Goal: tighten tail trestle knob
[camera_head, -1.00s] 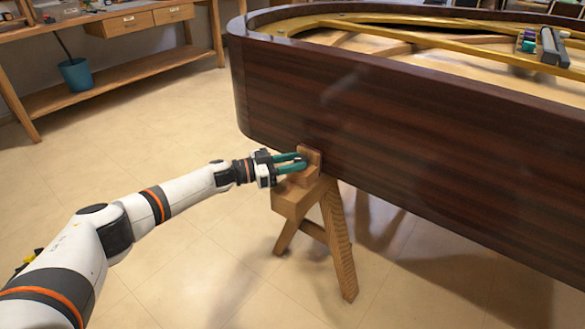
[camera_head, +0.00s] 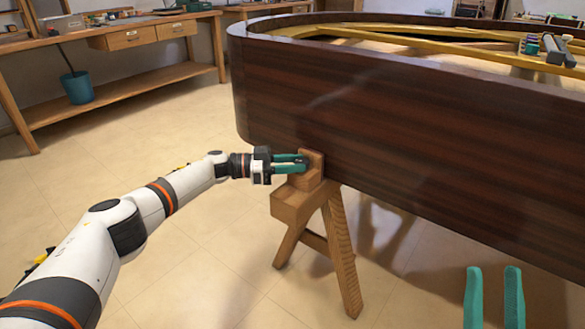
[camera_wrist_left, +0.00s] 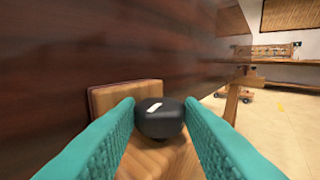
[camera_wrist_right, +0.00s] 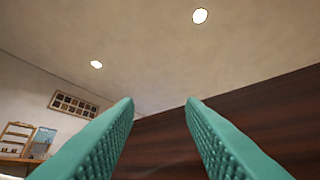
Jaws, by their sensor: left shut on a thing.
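The wooden tail trestle (camera_head: 296,203) stands under the near left end of the dark piano case (camera_head: 400,140). Its black knob (camera_wrist_left: 160,118) shows between my left fingertips in the left wrist view, with a white mark on top and a wooden block (camera_wrist_left: 105,97) behind it. My left gripper (camera_head: 304,163) reaches in from the left and is shut on the knob, one teal finger on each side. My right gripper (camera_head: 494,300) is at the bottom right of the head view, fingers pointing up, apart and empty. It also shows in the right wrist view (camera_wrist_right: 160,105).
A wooden workbench (camera_head: 130,75) with drawers runs along the back left. A blue bin (camera_head: 77,88) stands on its lower shelf. The tiled floor (camera_head: 160,130) left of the trestle is clear.

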